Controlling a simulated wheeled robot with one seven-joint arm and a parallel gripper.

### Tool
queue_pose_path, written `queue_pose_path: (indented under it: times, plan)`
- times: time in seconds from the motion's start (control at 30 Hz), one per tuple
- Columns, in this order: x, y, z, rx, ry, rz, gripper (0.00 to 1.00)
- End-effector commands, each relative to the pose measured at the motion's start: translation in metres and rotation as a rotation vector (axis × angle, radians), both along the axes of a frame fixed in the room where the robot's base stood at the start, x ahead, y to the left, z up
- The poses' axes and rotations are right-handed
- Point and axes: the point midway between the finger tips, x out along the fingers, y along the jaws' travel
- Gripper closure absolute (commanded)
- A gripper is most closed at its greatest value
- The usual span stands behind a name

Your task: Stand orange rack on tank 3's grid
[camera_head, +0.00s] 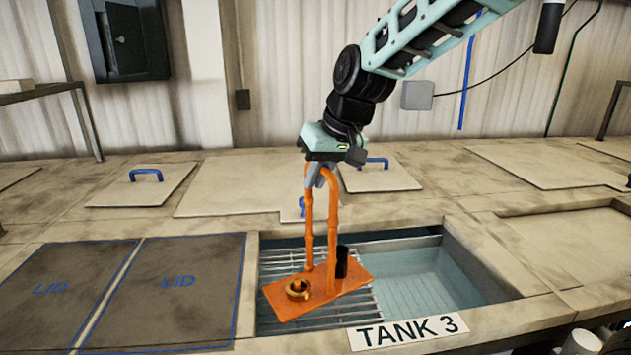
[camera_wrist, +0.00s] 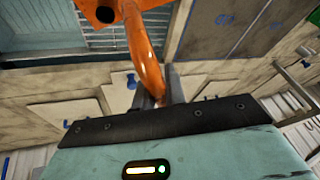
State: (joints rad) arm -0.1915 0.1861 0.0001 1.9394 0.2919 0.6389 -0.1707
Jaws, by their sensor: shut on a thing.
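The orange rack (camera_head: 334,293) hangs from my gripper (camera_head: 321,177) by the top of its tall handle. My gripper is shut on that handle, which also shows in the wrist view (camera_wrist: 145,55). The rack's base plate looks slightly tilted in the head view and carries a brass ring-shaped part (camera_head: 298,289) and a black cylinder (camera_head: 342,262). The gap between plate and grid is hard to judge. The label "TANK 3" (camera_head: 407,331) is on the front edge.
Two dark areas marked "LID" (camera_head: 178,281) lie left of the tank. Lids with blue handles (camera_head: 146,175) lie on the deck behind. The right part of the tank has no grid and shows its floor. A grey box (camera_head: 417,95) is on the back wall.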

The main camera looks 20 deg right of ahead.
Motion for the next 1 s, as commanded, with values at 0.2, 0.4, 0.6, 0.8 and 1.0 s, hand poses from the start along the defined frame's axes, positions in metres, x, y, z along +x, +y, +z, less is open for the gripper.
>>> queue_pose_path:
  times: [0.2, 0.4, 0.6, 0.8, 1.0]
  plan:
    - [0.001, 0.0, -0.028, 0.001, -0.001, -0.002, 1.0]
    - [0.001, 0.0, -0.041, 0.002, -0.003, -0.001, 1.0]
    - [0.001, 0.0, -0.066, 0.001, 0.0, -0.003, 1.0]
    - [0.001, 0.0, -0.073, 0.001, -0.006, -0.002, 1.0]
    - [0.001, 0.0, -0.074, 0.001, -0.006, -0.002, 1.0]
